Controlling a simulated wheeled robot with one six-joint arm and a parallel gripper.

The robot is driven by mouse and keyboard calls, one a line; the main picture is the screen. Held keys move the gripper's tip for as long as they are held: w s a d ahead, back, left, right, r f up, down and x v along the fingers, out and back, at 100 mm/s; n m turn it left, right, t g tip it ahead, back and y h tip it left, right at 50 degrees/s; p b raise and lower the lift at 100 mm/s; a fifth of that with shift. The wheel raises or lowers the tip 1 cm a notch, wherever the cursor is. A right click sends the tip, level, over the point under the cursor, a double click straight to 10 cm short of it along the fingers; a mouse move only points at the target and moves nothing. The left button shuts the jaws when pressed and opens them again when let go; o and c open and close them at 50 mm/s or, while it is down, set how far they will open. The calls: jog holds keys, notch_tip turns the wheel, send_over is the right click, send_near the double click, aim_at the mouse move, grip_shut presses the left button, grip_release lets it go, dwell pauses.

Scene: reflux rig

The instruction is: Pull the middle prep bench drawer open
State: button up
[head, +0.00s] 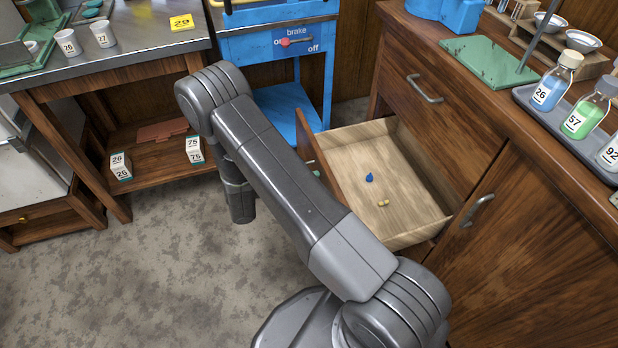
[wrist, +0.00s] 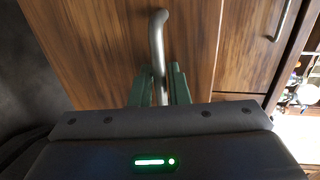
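The prep bench drawer (head: 385,170) stands well open in the head view, with its pale wooden inside showing. Its brown front (head: 308,145) is seen nearly edge-on, partly behind my arm. In the wrist view the drawer front (wrist: 95,45) faces me, and its curved metal handle (wrist: 157,35) runs down between the green fingers of my gripper (wrist: 160,82). The fingers are close against the handle on both sides and look shut on it. My arm hides most of the gripper in the head view.
A small blue piece (head: 369,177) and a yellow piece (head: 383,202) lie in the drawer. A closed drawer with a handle (head: 425,90) and a cupboard door (head: 535,240) flank it. A blue cart (head: 285,65) stands close behind. The floor (head: 170,270) at left is clear.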

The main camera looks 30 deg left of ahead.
jog(key=p+v, duration=0.1)
jog(key=v, duration=1.2)
jog(key=shift+s+a+p, duration=0.2)
jog(key=shift+s+p, duration=0.1)
jog(key=shift+s, duration=0.05)
jog(key=shift+w+r, duration=0.1)
jog(key=shift+w, duration=0.05)
jog(key=b+x, duration=0.1)
jog(key=x, duration=1.3)
jog(key=shift+b, duration=0.35)
